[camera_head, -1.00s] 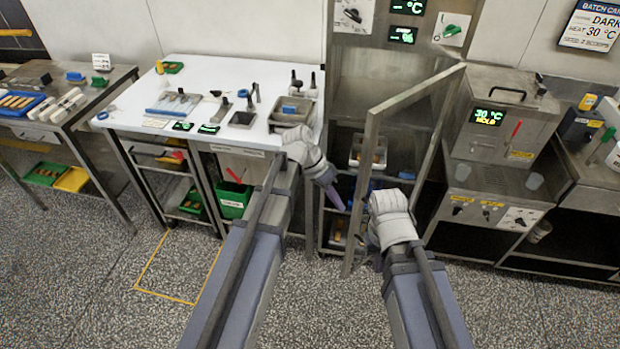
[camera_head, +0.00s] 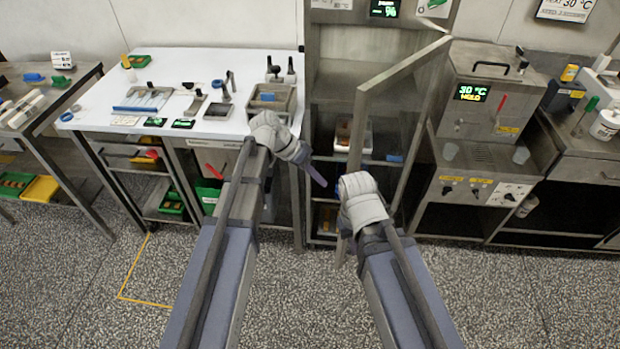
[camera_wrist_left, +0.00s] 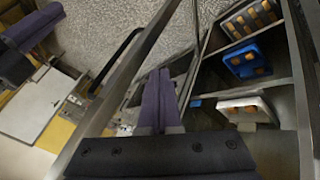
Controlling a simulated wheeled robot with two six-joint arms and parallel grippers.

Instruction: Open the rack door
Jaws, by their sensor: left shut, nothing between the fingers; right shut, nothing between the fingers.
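The rack door (camera_head: 358,150) is a metal frame, standing swung out from the steel rack (camera_head: 311,120), hinged at its right side. Its frame bar and dark handle (camera_wrist_left: 116,62) show in the left wrist view. My left gripper (camera_head: 318,178) is shut and empty, at the rack's opening between the left post and the door's free edge. Its purple fingers (camera_wrist_left: 160,98) show together in the left wrist view. My right gripper (camera_wrist_left: 36,27) is shut and empty on the outer side of the door; in the head view my wrist mostly hides its fingers.
Inside the rack are shelves with a white tray (camera_wrist_left: 225,103) and a blue tray (camera_wrist_left: 234,62) of orange pieces. A white-topped worktable (camera_head: 95,115) stands left of the rack, and a steel melter (camera_head: 480,125) stands right. The speckled floor in front is clear.

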